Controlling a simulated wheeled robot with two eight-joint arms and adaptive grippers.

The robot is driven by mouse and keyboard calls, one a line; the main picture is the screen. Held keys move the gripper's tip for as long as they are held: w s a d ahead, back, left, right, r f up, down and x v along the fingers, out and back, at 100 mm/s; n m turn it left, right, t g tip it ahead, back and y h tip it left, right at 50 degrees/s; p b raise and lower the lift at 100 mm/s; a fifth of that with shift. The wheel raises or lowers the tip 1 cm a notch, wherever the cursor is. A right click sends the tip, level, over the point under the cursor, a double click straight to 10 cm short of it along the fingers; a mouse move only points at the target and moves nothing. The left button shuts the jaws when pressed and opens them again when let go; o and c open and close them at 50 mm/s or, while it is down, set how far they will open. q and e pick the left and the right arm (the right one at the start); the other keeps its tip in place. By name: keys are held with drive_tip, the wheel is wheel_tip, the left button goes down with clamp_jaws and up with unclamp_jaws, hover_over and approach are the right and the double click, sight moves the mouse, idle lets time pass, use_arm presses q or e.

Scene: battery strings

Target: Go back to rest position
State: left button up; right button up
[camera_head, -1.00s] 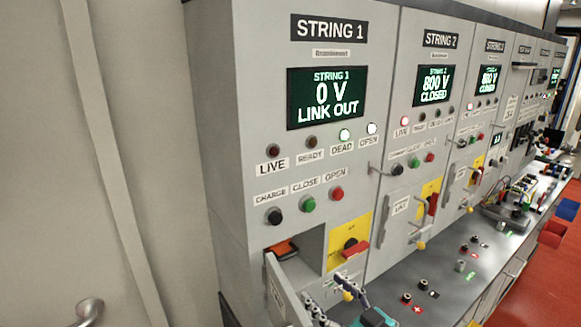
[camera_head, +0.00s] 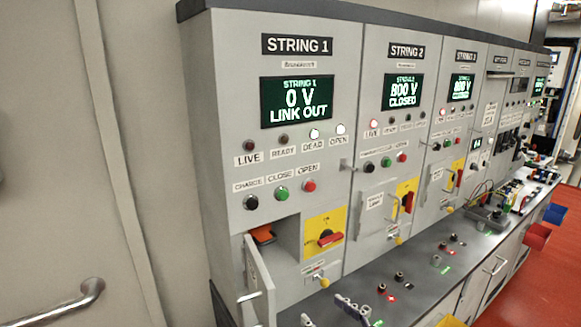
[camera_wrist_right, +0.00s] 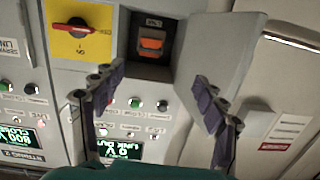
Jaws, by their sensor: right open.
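My right gripper (camera_head: 328,312) is low in the head view, in front of the STRING 1 cabinet (camera_head: 228,130), partly cut off by the bottom edge. In the right wrist view my right gripper (camera_wrist_right: 160,88) is open, its purple-padded fingers wide apart with nothing between them. Beyond it, an open compartment holds an orange part (camera_wrist_right: 151,43). The orange part (camera_head: 263,234) also shows in the head view, above the open compartment door (camera_head: 258,282). The STRING 1 screen (camera_head: 297,102) reads 0 V, LINK OUT. My left gripper is not in view.
A yellow-plated red rotary switch (camera_head: 328,238) sits beside the compartment. More string cabinets run to the right above a grey worktop (camera_head: 405,297) with terminals and small devices. A wall with a metal handle (camera_head: 92,288) is at left. Red floor lies at right.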

drive_tip(key=s+f+m+g+h, duration=0.2)
drive_tip(key=s+f+g+h, duration=0.15)
drive_tip(key=s+f, duration=0.3)
drive_tip(key=s+d+f+m+g+h, duration=0.3)
drive_tip(key=s+d+f+m+h, duration=0.1)
drive_tip(key=d, duration=0.6)
drive_tip(key=s+f+h, duration=0.1)
drive_tip(key=s+h, duration=0.1)
drive_tip(key=s, duration=0.1)
drive_tip(key=shift+m, duration=0.3)
drive_tip(key=shift+d, duration=0.1)
